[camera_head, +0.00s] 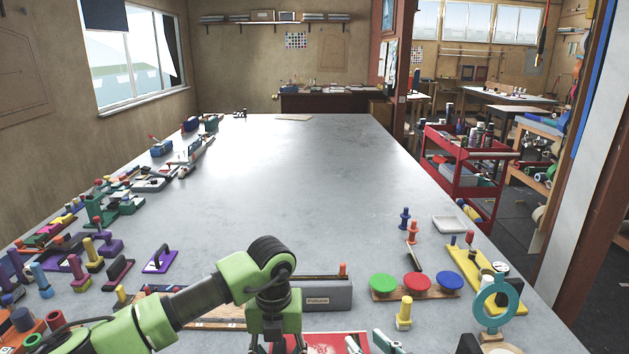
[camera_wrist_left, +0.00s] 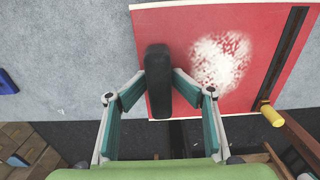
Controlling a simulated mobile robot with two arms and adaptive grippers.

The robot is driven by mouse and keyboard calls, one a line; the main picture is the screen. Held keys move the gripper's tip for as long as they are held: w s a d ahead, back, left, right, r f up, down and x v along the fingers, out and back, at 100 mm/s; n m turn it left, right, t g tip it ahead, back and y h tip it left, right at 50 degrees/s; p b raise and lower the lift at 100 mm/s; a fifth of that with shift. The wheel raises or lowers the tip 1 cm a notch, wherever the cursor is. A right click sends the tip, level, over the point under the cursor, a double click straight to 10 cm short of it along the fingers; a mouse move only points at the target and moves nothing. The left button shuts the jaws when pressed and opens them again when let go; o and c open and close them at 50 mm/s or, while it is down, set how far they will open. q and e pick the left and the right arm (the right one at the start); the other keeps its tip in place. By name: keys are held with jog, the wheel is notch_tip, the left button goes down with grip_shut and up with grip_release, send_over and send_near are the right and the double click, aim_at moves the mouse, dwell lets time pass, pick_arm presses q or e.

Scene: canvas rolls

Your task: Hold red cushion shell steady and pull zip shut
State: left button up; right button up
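The red cushion shell (camera_head: 335,345) lies flat at the near edge of the table, mostly cut off in the head view. In the left wrist view it shows as a red panel (camera_wrist_left: 232,90) with a white speckled patch, a dark zip strip (camera_wrist_left: 284,58) on its right and a yellow pull (camera_wrist_left: 272,116) at that strip's near end. My left gripper (camera_wrist_left: 159,75) has its fingertips against both sides of a black block (camera_wrist_left: 158,60) on the shell's left part. My right gripper (camera_head: 373,342) shows teal fingers spread apart beside the shell, apparently empty.
A grey box (camera_head: 325,297) lies behind the shell. A board with green, red and blue discs (camera_head: 417,283), a yellow peg (camera_head: 404,314) and a teal ring stand (camera_head: 489,305) are on the right. Several clamps and tools line the left edge. The middle of the table is clear.

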pick_arm(q)
jog(key=shift+s, duration=0.1)
